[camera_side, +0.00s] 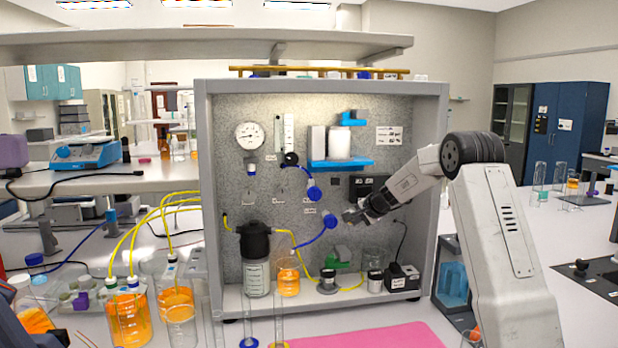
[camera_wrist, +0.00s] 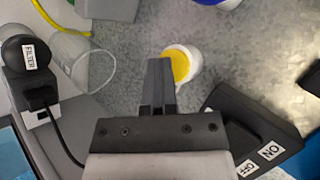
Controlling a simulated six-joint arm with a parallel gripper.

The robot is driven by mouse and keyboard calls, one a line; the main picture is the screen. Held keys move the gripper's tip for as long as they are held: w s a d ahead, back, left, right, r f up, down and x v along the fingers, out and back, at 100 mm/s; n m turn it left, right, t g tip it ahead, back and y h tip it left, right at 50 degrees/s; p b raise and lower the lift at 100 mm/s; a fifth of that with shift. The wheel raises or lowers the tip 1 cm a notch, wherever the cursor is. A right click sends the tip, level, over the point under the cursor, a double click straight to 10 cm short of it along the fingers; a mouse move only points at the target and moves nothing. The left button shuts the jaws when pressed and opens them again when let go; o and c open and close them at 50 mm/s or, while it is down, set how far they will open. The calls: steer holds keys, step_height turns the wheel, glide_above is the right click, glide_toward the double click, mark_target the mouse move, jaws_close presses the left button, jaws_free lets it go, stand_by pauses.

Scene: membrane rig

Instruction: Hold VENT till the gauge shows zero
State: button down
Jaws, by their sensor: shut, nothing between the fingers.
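The round white dial gauge (camera_side: 249,135) is on the upper left of the speckled panel in the side view. Its needle is too small to read. My gripper (camera_side: 350,216) is shut and empty in front of the panel, right of a blue fitting (camera_side: 330,220). In the wrist view my closed fingertips (camera_wrist: 159,66) are beside a round yellow-faced part with a white rim (camera_wrist: 183,62), partly covering its left edge. I cannot tell whether they touch it. No label reading VENT is legible, so I cannot tell which part is VENT.
A black box marked ON and OFF (camera_wrist: 247,135) is right of my fingers in the wrist view. A black part labelled FILTER (camera_wrist: 22,60) and a clear beaker (camera_wrist: 85,65) are at left. A black-capped bottle (camera_side: 256,275) and an orange-filled beaker (camera_side: 288,280) stand on the cabinet floor.

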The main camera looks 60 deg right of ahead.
steer(key=shift+s+a, duration=0.65)
steer(key=shift+s+a, duration=0.1)
steer(key=shift+a, duration=0.05)
stand_by(0.4)
steer(key=shift+s+a, duration=1.65)
steer(key=shift+s, duration=0.05)
steer(key=shift+a, duration=0.1)
steer(key=a+f+n+g+y, duration=0.25)
steer(key=a+n, duration=0.25)
steer(key=a, duration=0.6)
steer(key=a+f+n+g+y, duration=0.1)
steer(key=a+f+n, duration=0.3)
steer(key=a, duration=0.7)
steer(key=s+a+f+n+g, duration=0.1)
steer(key=s+a+f+n, duration=0.2)
steer(key=s+a+n, duration=0.2)
steer(key=s+a+f+n+g, duration=0.2)
steer(key=s+a+n, duration=0.4)
steer(key=a, duration=0.4)
steer(key=shift+s+a+f, duration=0.2)
steer(key=shift+s+f, duration=0.25)
steer(key=shift+s, duration=0.1)
